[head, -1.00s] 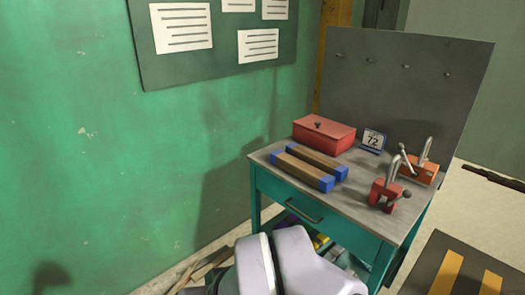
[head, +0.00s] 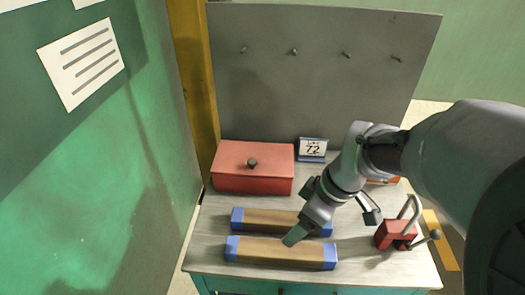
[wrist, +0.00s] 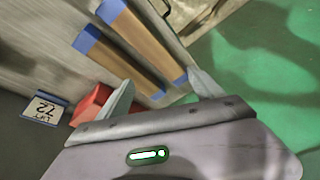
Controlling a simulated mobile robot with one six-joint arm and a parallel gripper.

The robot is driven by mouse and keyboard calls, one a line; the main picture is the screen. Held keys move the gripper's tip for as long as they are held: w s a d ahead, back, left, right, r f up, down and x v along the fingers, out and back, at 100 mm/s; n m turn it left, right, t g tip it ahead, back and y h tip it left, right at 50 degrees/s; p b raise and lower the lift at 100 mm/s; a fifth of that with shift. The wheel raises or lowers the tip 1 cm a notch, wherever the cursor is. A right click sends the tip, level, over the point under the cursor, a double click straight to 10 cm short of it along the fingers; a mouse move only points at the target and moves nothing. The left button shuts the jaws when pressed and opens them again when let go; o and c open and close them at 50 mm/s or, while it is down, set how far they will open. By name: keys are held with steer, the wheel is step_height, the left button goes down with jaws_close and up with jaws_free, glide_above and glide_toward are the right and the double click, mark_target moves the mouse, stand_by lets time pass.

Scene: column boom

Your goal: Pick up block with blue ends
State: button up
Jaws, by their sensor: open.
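Two long brown blocks with blue ends lie side by side on the workbench. The front block (head: 280,253) and the rear block (head: 268,221) run left to right in the head view. In the wrist view the front block (wrist: 140,38) and the rear block (wrist: 115,65) run diagonally. My gripper (head: 297,234) is open and empty, pointing down over the blocks. In the head view it covers part of both blocks. In the wrist view its fingers (wrist: 160,78) are apart near the blocks' lower ends. I cannot tell how high it is above them.
A red box (head: 253,172) with a dark knob stands behind the blocks, with a "72" sign (head: 312,150) beside it. A red clamp (head: 396,234) stands at the right, and an orange piece is partly hidden by my arm. A grey pegboard (head: 320,70) rises behind; a green wall is at left.

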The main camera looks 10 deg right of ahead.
steer(key=d+f+n+y+p, duration=0.1)
steer(key=d+n+p, duration=0.1)
steer(key=d+n, duration=0.3)
steer(key=b, duration=0.5)
glide_toward(282, 249)
steer(key=shift+n+g, duration=0.3)
steer(key=shift+g, duration=0.1)
steer(key=x, duration=0.2)
steer(key=d+x, duration=0.1)
steer(key=x, duration=0.2)
steer(key=shift+w+f, duration=0.2)
steer(key=shift+f, duration=0.05)
steer(key=b+x, duration=0.1)
steer(key=x, duration=0.2)
steer(key=a+b+x, duration=0.1)
steer(key=x, duration=0.1)
steer(key=shift+w+a+f, duration=0.1)
steer(key=shift+w+a, duration=0.1)
steer(key=shift+w, duration=0.05)
jaws_close()
